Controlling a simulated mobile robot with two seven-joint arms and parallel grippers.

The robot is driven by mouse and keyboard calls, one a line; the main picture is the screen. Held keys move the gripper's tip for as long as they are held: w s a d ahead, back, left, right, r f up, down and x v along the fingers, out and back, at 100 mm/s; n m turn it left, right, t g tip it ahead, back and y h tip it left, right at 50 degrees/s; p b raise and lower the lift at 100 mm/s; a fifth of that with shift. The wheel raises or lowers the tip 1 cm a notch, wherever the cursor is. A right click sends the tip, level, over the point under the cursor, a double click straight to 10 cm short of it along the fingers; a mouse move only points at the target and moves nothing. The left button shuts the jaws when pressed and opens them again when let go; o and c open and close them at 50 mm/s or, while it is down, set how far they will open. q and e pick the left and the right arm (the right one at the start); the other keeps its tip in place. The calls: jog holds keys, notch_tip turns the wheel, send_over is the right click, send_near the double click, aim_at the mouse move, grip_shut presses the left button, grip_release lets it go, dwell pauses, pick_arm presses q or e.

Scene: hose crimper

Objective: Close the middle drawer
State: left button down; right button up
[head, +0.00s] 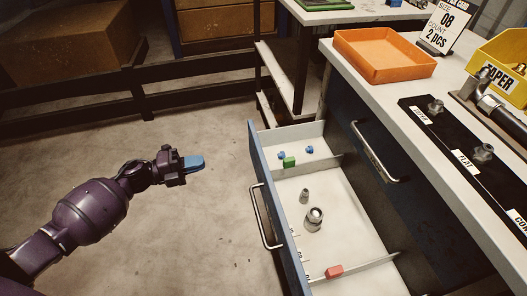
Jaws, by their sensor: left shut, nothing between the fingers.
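A drawer with a blue front (270,190) is pulled out of the workbench, below a shut drawer. I take it to be the middle drawer; anything under it is hidden. Its metal bar handle (265,217) is on the outer left face. Inside are white compartments with metal fittings (314,219), small blue pieces, a green block (289,162) and a red block (334,272). My left gripper (194,163) has blue fingertips, is shut and empty, and is left of the drawer front, clear of it. My right gripper is out of view.
The shut drawer has its own handle (376,152). On the bench top are an orange tray (385,56), a yellow bin (503,65), a sign and a black fixture strip (460,150). Bare concrete floor lies between my left arm and the drawer; racking with boxes stands behind.

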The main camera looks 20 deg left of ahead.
aim_at(257, 151)
pick_arm(q)
jog(key=shift+m+g, duration=0.3)
jog(key=shift+m, duration=0.1)
jog(key=b+x, duration=0.1)
jog(key=x, duration=1.2)
jog(key=shift+w+f+b, duration=0.15)
jog(key=shift+w+b, duration=0.1)
jog(key=shift+b, duration=0.15)
jog(key=shift+w+d, duration=0.35)
jog(key=shift+d, duration=0.1)
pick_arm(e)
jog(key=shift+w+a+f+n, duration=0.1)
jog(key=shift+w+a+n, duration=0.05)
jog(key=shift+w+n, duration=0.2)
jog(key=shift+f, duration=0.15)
pick_arm(q)
jog(key=shift+w+d, duration=0.2)
jog(key=shift+d, duration=0.1)
jog(key=b+x, duration=0.2)
jog(key=x, duration=2.3)
jog(key=shift+w+d+r, duration=0.15)
jog(key=shift+d+r, duration=0.05)
jog(key=shift+r, duration=0.2)
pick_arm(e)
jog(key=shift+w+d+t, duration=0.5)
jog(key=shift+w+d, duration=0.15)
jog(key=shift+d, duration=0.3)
